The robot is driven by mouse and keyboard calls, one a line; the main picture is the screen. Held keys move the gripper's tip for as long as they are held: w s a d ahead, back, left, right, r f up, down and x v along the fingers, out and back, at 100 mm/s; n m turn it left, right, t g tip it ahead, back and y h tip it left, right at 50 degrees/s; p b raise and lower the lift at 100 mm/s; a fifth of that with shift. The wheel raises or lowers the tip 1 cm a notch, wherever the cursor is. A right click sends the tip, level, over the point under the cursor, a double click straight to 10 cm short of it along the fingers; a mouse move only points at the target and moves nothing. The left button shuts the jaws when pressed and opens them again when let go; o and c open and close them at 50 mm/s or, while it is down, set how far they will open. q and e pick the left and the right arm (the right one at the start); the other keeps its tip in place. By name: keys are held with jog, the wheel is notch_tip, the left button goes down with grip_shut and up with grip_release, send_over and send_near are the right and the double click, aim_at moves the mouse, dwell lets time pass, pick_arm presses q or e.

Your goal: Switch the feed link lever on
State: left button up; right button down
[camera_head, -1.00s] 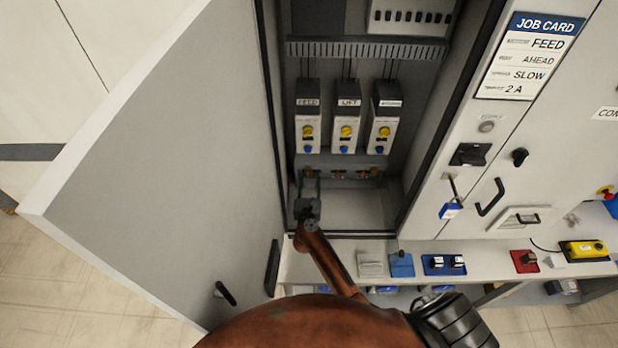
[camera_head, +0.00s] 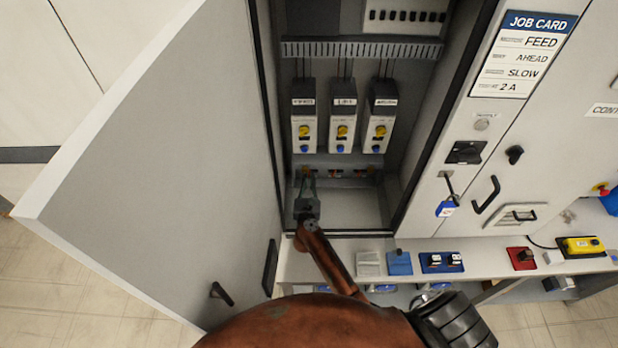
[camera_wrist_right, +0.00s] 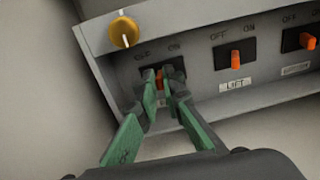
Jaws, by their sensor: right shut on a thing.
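The feed link lever (camera_wrist_right: 159,79) is a small orange lever on a black plate marked OFF at left and ON at right. It is leftmost in a row on the grey panel in the right wrist view. My right gripper (camera_wrist_right: 163,76) has its green fingers shut on this lever, covering much of it, so its exact setting is hard to read. In the head view my right gripper (camera_head: 308,180) reaches into the open cabinet, at the left end of the lever row below the drive units. My left gripper is not in view.
The LIFT lever (camera_wrist_right: 235,60) and another orange lever (camera_wrist_right: 307,41) stand to the right. A yellow knob (camera_wrist_right: 124,32) is above left. The open cabinet door (camera_head: 150,170) stands left of my arm. A narrow shelf (camera_head: 490,262) with small parts runs below right.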

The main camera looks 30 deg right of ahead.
jog(key=n+t+y+p, duration=0.1)
jog(key=n+y+p, duration=0.1)
jog(key=y, duration=0.1)
jog(key=shift+s+r, duration=0.1)
jog(key=shift+r, duration=0.05)
jog(key=shift+s+d+f+n+t+y, duration=0.15)
jog(key=shift+d+n+y, duration=0.15)
jog(key=shift+n+y, duration=0.8)
jog(key=shift+d+n+t+y, duration=0.25)
jog(key=shift+n+y, duration=0.4)
jog(key=shift+y, duration=0.9)
jog(key=shift+s+d+f+n+t+y, duration=0.1)
jog(key=shift+d+n+y, duration=0.2)
jog(key=shift+n+y, duration=0.8)
jog(key=shift+y, duration=0.35)
jog(key=c, duration=2.2)
grip_release()
jog(key=shift+a+r, duration=0.1)
jog(key=shift+c, duration=0.2)
jog(key=shift+o, duration=1.3)
jog(key=shift+d, duration=0.3)
jog(key=shift+m, duration=0.25)
